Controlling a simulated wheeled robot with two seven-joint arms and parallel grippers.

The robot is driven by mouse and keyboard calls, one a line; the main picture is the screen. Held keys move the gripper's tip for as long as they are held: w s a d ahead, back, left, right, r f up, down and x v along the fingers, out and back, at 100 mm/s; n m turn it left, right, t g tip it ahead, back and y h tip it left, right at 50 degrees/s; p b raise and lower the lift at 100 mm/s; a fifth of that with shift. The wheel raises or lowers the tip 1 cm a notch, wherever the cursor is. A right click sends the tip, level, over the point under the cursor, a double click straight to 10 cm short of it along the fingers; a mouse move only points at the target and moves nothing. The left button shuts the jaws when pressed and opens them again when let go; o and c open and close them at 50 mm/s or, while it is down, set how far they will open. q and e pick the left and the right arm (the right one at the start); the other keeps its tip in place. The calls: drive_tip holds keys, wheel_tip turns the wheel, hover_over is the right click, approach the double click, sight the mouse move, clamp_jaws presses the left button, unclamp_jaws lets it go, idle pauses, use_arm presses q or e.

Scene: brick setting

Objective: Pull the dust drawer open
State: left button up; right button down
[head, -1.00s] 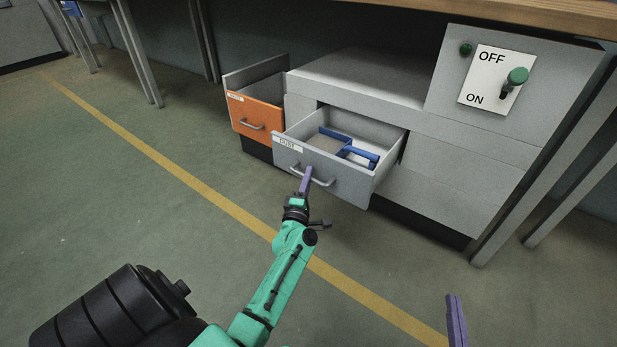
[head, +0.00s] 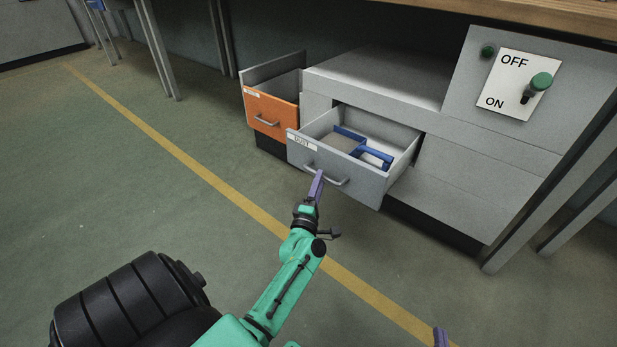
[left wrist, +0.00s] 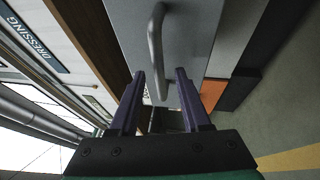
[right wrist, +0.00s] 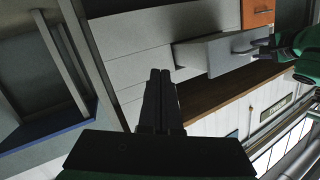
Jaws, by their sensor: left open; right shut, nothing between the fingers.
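The grey dust drawer (head: 345,172) with its "DUST" label stands pulled out of the grey cabinet in the head view. Blue dividers or pieces (head: 362,146) lie inside it. Its curved metal handle (head: 327,178) is on the front face. My left gripper (head: 318,183) is at the handle. In the left wrist view the handle (left wrist: 155,45) reaches down between the tips of my open left gripper (left wrist: 159,78), and neither finger clearly touches it. My right gripper (head: 440,338) is at the bottom edge of the head view. In the right wrist view my right gripper (right wrist: 161,78) is shut and empty.
An orange drawer (head: 272,112) also stands open, left of the dust drawer. An OFF/ON switch plate (head: 520,82) with a green knob is on the cabinet's right. Table legs (head: 550,170) stand at right. The floor with a yellow line (head: 180,152) is clear in front.

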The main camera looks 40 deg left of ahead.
use_arm(q)
drive_tip(key=p+v, duration=0.2)
drive_tip(key=v, duration=0.9)
drive_tip(key=shift+s+d, duration=0.15)
drive_tip(key=shift+s, duration=0.15)
use_arm(e)
drive_tip(key=s+f+g, duration=0.2)
drive_tip(key=s+f, duration=0.1)
drive_tip(key=s, duration=0.2)
drive_tip(key=shift+a+f, duration=0.2)
drive_tip(key=shift+f, duration=0.1)
use_arm(q)
drive_tip(key=shift+f, duration=0.1)
use_arm(e)
drive_tip(key=shift+s, duration=0.1)
